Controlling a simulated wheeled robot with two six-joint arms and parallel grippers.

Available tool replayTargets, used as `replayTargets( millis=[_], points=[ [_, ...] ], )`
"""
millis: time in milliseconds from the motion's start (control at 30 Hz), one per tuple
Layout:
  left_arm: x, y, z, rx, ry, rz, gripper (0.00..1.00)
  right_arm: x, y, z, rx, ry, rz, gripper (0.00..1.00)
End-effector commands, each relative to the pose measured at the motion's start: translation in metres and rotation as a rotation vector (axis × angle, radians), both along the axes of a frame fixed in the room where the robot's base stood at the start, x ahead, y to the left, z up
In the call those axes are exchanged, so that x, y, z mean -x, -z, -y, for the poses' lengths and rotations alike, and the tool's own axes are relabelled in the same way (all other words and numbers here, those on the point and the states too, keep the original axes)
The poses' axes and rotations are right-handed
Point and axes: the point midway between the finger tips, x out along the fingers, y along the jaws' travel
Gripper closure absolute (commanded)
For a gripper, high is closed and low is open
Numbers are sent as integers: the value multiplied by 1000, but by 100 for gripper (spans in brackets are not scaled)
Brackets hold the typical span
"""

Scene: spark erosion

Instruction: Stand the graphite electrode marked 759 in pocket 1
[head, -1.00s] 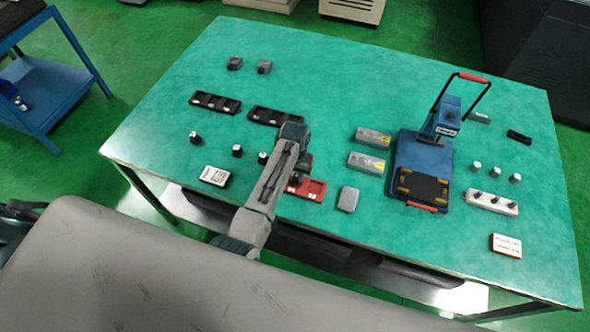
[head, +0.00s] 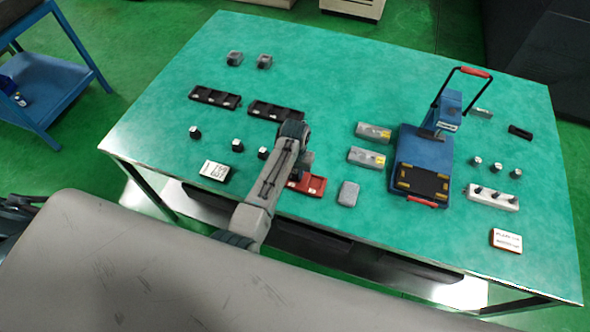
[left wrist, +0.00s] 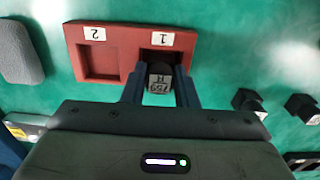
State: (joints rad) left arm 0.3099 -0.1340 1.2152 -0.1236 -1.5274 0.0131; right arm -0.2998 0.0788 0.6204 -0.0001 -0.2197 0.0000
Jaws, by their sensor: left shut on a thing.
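The red two-pocket tray (left wrist: 108,74) lies on the green table, with white labels 2 and 1 beside its pockets. It also shows in the head view (head: 317,186), partly behind my left arm. My left gripper (left wrist: 160,93) is shut on a dark graphite electrode (left wrist: 159,78), whose pale label reads 759. In the left wrist view the electrode overlaps the near edge of pocket 1 (left wrist: 158,55). I cannot tell whether its foot is inside the pocket. In the head view my left gripper (head: 304,168) is at the tray's left end, its tips largely hidden. My right gripper is not in view.
Three dark electrodes stand left of the arm, the nearest (head: 263,153) close to it. A grey block (head: 348,193) lies right of the tray. Black trays (head: 276,111) lie behind, and a blue press (head: 425,165) stands at the right.

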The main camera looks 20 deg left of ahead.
Motion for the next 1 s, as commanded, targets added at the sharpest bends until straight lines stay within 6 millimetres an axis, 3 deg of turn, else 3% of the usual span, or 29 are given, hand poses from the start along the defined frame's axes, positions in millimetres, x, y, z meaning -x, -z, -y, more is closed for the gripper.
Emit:
replayTargets(
  millis=[67, 100, 200, 600, 1000],
  points=[
    [0, 1, 0, 0, 0, 0, 96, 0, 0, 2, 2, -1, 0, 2],
    [0, 1, 0, 0, 0, 0, 66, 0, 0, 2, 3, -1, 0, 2],
    [0, 1, 0, 0, 0, 0, 48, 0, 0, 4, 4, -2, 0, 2],
    [0, -6, 0, 0, 0, 1, 48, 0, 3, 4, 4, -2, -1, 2],
    [-1, -79, 0, 0, -1, 5, 48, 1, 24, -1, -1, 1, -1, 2]
  ],
)
